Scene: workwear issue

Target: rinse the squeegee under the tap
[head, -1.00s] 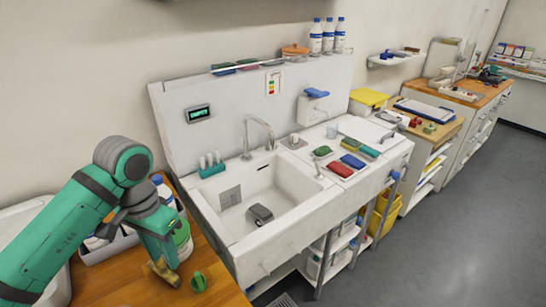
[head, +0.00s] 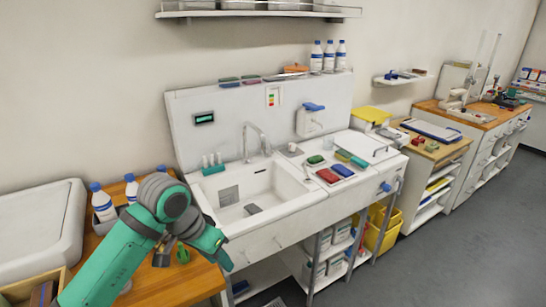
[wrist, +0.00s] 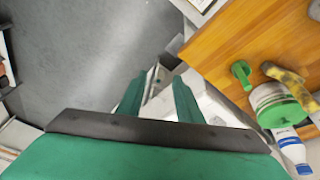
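The tap (head: 257,138) is a curved metal spout at the back of the white sink (head: 287,204). A dark grey piece (head: 253,209) lies in the basin; it is too small to tell whether it is the squeegee or a drain part. I cannot clearly make out a squeegee elsewhere. My gripper (head: 224,262) is in front of the sink's left end, by the wooden counter's edge. In the wrist view my gripper (wrist: 157,85) has its two green fingers apart, with nothing seen between them.
The wooden counter (head: 185,287) at left holds white bottles (head: 103,203), a green object (wrist: 242,73) and a yellowish-brown object (wrist: 285,78). Red and blue pads (head: 327,175) lie on the ledge right of the basin. Grey floor is clear at right.

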